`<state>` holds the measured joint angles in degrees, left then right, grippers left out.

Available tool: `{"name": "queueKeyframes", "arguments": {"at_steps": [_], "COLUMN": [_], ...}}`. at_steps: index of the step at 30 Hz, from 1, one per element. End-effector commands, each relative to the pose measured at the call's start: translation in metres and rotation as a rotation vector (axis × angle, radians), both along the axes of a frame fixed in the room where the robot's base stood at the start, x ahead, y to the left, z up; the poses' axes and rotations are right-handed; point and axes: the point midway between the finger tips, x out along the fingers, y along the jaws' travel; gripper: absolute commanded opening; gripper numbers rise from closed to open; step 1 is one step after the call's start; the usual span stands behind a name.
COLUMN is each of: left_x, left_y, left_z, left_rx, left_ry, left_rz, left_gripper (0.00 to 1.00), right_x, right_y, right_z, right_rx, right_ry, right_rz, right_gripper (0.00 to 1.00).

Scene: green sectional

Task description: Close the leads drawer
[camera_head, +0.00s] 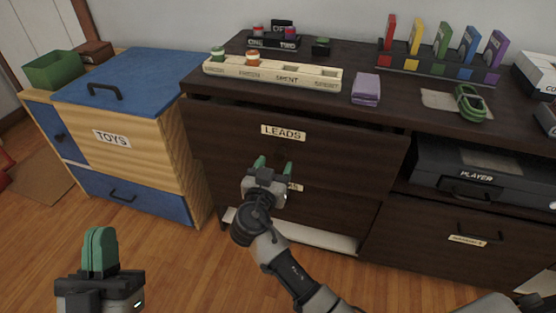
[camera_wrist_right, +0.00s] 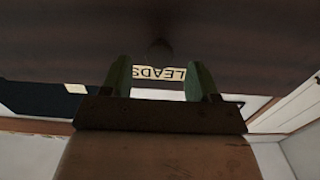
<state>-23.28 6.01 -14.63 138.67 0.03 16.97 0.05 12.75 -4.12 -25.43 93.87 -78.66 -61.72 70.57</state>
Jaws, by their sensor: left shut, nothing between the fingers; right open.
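The leads drawer (camera_head: 225,135) is a wide dark brown front with a white LEADS label (camera_head: 284,132) near its top, in the dark cabinet. A dark gap shows above its top edge, and it seems to stand out a little. My right gripper (camera_head: 273,166) is open and empty in front of the drawer, below the label; contact cannot be told. In the right wrist view the label (camera_wrist_right: 158,73) appears upside down between the two green fingers, with the dark drawer front (camera_wrist_right: 60,40) above. My left gripper (camera_head: 100,240) is shut and empty at the lower left, away from the cabinet.
A wooden toys chest (camera_head: 180,135) with a blue lid stands left of the cabinet. A player (camera_head: 480,170) sits on the right shelf.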

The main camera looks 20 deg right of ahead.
Motion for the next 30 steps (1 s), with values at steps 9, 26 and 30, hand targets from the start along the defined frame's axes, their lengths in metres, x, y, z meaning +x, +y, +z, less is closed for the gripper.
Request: {"name": "queueKeyframes", "arguments": {"at_steps": [9, 26, 30], "left_x": [-0.009, -0.010, -0.009], "left_y": [0.000, 0.000, 0.000], "left_z": [0.007, 0.008, 0.008], "left_rx": [-0.026, -0.027, -0.027], "left_ry": [-0.090, -0.097, -0.097], "left_rz": [-0.005, -0.006, -0.006], "left_gripper": [0.00, 0.00, 0.00], "right_x": [0.028, 0.029, 0.029], "right_y": [-0.019, -0.020, -0.020], "right_z": [-0.001, -0.001, -0.001], "right_rx": [-0.001, 0.000, 0.000], "right_ry": [0.001, 0.002, 0.002], "right_rz": [0.000, 0.001, 0.001], "right_gripper": [0.60, 0.19, 0.00]}}
